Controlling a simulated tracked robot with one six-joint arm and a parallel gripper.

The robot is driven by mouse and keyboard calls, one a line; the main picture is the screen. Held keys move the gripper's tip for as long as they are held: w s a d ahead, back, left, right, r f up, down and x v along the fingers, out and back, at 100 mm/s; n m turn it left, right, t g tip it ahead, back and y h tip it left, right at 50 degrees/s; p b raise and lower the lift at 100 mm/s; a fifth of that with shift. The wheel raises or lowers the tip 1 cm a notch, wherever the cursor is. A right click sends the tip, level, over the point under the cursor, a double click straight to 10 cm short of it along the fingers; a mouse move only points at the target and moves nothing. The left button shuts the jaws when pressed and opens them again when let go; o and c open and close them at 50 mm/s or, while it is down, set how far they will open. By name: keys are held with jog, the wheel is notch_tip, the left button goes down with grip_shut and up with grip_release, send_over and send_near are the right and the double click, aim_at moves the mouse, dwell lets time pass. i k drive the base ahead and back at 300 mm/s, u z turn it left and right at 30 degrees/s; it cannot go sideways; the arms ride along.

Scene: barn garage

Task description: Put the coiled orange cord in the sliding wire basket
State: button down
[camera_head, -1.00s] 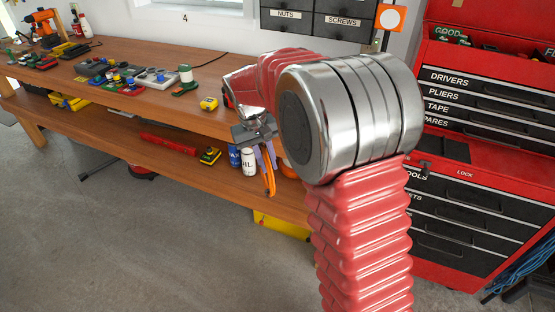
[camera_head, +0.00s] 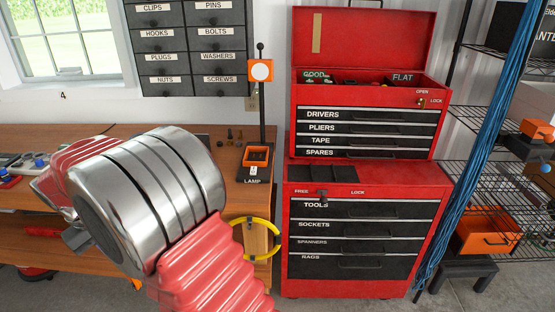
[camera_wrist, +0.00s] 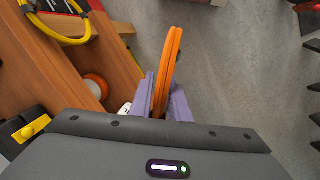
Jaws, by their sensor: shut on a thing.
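The coiled orange cord (camera_wrist: 173,55) shows in the wrist view as a narrow loop seen nearly edge-on. It is held between the purple fingers of my gripper (camera_wrist: 161,98), over the grey floor and clear of the bench. In the head view my arm hides most of the gripper and cord; only a grey part of the gripper shows left of the wrist, and a small orange bit (camera_head: 137,284) below it. I cannot make out a sliding wire basket for certain; wire shelves (camera_head: 480,150) stand at the right.
A red tool chest (camera_head: 362,180) stands between the bench (camera_head: 235,200) and the shelves. A yellow coil (camera_head: 273,222) hangs at the bench's right end. A hanging blue cable (camera_head: 490,100) crosses in front of the shelves. A dark stool (camera_head: 465,268) and an orange case (camera_head: 485,232) are at lower right.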

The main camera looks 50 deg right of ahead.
aim_at(527, 211)
jog(key=u, duration=0.45)
jog(key=k, duration=2.35)
jog(key=z, duration=1)
